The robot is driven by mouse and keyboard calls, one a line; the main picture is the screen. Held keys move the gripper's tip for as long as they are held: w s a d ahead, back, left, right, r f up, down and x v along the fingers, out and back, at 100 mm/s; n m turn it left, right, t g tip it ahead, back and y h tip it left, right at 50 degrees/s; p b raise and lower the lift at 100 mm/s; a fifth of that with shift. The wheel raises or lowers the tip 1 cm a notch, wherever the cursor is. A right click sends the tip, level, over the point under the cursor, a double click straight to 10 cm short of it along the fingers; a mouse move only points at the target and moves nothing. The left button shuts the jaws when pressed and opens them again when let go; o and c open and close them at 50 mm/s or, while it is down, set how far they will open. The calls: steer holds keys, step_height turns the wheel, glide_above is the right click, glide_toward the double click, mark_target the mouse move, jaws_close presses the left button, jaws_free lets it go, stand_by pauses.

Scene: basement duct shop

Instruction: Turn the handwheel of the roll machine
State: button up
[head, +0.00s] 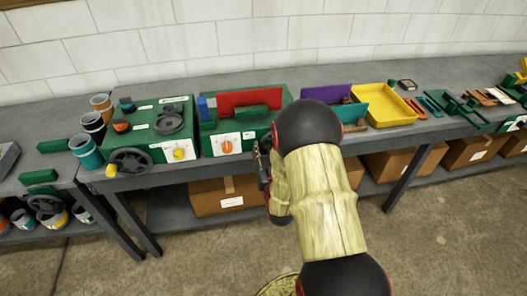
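A green machine (155,128) stands on the bench at the left. A dark spoked handwheel (131,161) with a yellow knob is on its front left, and a smaller dark wheel (170,121) lies flat on its top. No readable label tells which machine is the roll machine. My gripper (263,165) is in front of the bench, right of both wheels and apart from them. It is seen from the side and partly hidden by my arm, so its opening cannot be made out. I see nothing held in it.
A second green machine (245,123) with a red plate and an orange knob stands close behind my gripper. Cups (86,152) crowd the left side of the first machine. A yellow tray (384,105) is at right. Cardboard boxes (223,197) sit on the lower shelf. Floor in front is clear.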

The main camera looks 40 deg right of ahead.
steer(key=c, duration=0.7)
jaws_close()
